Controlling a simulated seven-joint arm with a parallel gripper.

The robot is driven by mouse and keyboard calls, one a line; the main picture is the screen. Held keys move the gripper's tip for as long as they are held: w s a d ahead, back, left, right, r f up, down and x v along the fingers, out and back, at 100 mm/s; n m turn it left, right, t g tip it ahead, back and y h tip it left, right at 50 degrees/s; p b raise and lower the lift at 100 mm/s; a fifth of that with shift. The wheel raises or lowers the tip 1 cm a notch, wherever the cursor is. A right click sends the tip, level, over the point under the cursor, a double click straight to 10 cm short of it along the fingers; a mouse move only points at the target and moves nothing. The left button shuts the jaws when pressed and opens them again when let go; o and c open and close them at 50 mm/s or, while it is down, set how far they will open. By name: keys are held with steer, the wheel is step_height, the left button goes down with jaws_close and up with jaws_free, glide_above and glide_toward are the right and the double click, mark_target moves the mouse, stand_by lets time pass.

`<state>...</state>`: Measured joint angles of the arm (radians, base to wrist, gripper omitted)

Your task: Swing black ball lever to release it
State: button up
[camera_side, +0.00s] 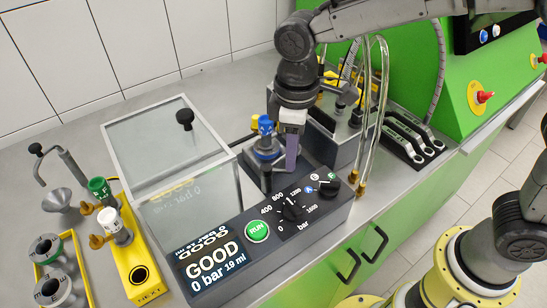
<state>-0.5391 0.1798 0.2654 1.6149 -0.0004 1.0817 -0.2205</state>
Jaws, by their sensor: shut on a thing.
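My gripper (289,165) points down at the rear of the dark test bench, just right of the clamp with the blue cap. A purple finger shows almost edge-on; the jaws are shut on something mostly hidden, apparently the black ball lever. A dark upright knob (266,179) stands just left of the fingertips; I cannot tell whether it is part of that lever. The clamp (264,150) holds a part with a blue cap (265,124) and a yellow piece beside it.
A clear lid with a black knob (185,118) lies left of the clamp. The panel has a green RUN button (257,231), dials (292,209) and a display reading GOOD, 0 bar (212,262). A yellow stand (135,258) is at left.

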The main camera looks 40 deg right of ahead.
steer(key=shift+s+a, duration=0.25)
steer(key=shift+s+a, duration=0.35)
steer(key=shift+a, duration=0.3)
steer(key=shift+s+a, duration=0.15)
steer(key=shift+a, duration=0.6)
steer(key=o, duration=1.5)
steer(key=shift+c, duration=0.2)
